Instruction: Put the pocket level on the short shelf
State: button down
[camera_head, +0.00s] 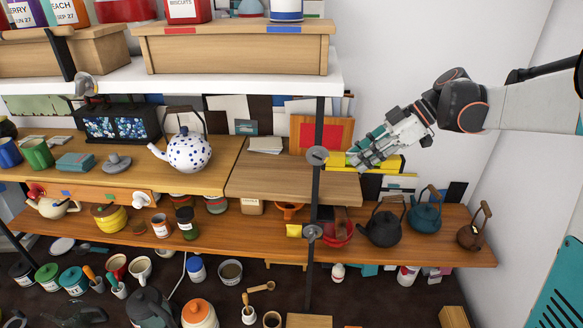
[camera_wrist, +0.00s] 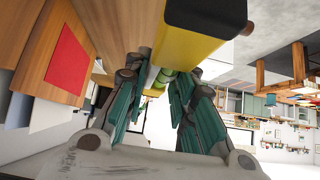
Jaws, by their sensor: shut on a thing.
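My gripper (camera_head: 357,160) is at the right of the shelf unit, just beyond the right end of the short wooden shelf (camera_head: 285,184). It is shut on the pocket level (camera_head: 388,164), a yellow bar with black end parts. In the wrist view the pocket level (camera_wrist: 195,45) runs between the fingers (camera_wrist: 160,82), with its black end toward the top and a green part between the fingertips. The short shelf's front part is bare. The gripper hides part of the level in the head view.
A white upper shelf (camera_head: 240,80) hangs above. Papers (camera_head: 265,145) and a red square (camera_head: 325,135) are at the shelf's back. Several kettles (camera_head: 384,228) stand on the lower shelf (camera_head: 430,250) below.

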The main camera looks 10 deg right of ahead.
jog(key=w+a, duration=0.1)
jog(key=a, duration=0.4)
jog(key=w+a+p, duration=0.1)
jog(key=a, duration=0.5)
jog(key=a+p, duration=0.1)
jog(key=a, duration=0.4)
jog(key=shift+w+a+r, duration=0.1)
jog(key=shift+w+a, duration=0.15)
jog(key=shift+w, duration=0.15)
jog(key=f, duration=0.1)
jog(key=a+f+p, duration=0.1)
jog(key=shift+w+f, duration=0.1)
jog(key=shift+f, duration=0.25)
jog(key=shift+d+f, duration=0.15)
jog(key=shift+f, duration=0.3)
jog(key=shift+f+b, duration=0.4)
jog(key=shift+f, duration=0.1)
jog(key=shift+f, duration=0.1)
